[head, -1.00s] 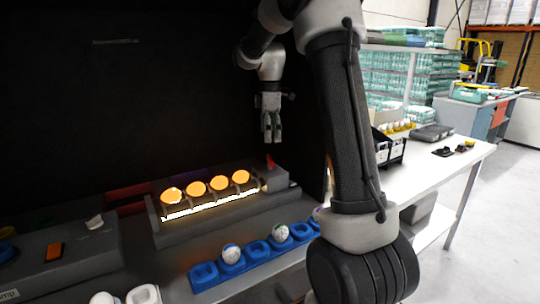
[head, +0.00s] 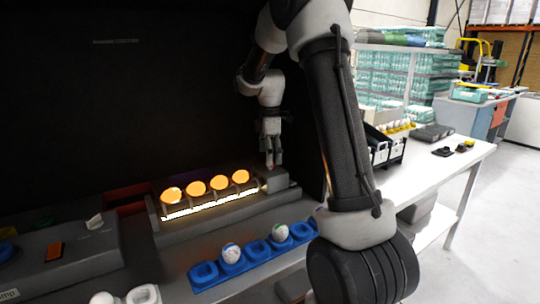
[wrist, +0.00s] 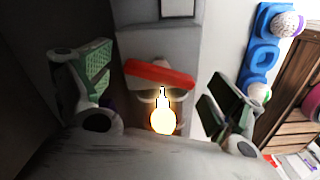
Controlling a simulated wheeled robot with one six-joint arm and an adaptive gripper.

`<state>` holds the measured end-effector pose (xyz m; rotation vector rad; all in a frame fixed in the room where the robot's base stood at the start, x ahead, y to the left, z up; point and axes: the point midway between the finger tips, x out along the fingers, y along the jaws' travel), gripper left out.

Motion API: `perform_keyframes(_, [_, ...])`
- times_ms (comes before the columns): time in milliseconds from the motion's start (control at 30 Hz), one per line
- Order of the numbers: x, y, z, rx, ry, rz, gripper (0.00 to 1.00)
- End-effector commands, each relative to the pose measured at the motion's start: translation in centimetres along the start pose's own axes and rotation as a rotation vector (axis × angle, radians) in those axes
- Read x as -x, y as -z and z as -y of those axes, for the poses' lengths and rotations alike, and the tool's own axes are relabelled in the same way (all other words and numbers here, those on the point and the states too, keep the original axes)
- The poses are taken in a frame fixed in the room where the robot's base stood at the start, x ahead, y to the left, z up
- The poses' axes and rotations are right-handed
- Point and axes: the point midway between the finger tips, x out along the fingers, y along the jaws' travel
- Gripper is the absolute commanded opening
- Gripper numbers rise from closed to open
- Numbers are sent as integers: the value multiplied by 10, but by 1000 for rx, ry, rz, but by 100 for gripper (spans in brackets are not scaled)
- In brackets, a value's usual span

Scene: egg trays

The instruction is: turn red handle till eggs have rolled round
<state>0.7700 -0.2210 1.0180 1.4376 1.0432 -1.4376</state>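The red handle (wrist: 160,73) lies between my two spread fingers in the wrist view, with a gap on both sides. In the head view my gripper (head: 271,160) is low over the grey block (head: 278,180) at the right end of the lit egg holder, and mostly hides the handle. In the wrist view my gripper (wrist: 160,92) is open and empty. Several eggs (head: 196,188) glow orange in a row above a bright light strip (head: 215,203). A glowing bulb-like shape (wrist: 163,118) shows below the handle in the wrist view.
A blue tray (head: 257,249) in front holds white eggs with coloured marks, such as one at its left (head: 231,253). A grey control box (head: 60,262) stands at left. A dark wall closes the back. The white table (head: 435,178) lies at right.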

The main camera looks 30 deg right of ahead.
Motion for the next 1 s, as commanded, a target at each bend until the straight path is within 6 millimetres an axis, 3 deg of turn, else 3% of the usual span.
perform_keyframes(33, [0, 0, 0, 0, 0, 0, 82])
perform_keyframes(233, [0, 0, 0, 0, 0, 0, 48])
perform_keyframes(667, [0, 0, 0, -72, 0, 0, 48])
perform_keyframes(1000, [1, 0, 0, -335, 0, 0, 48])
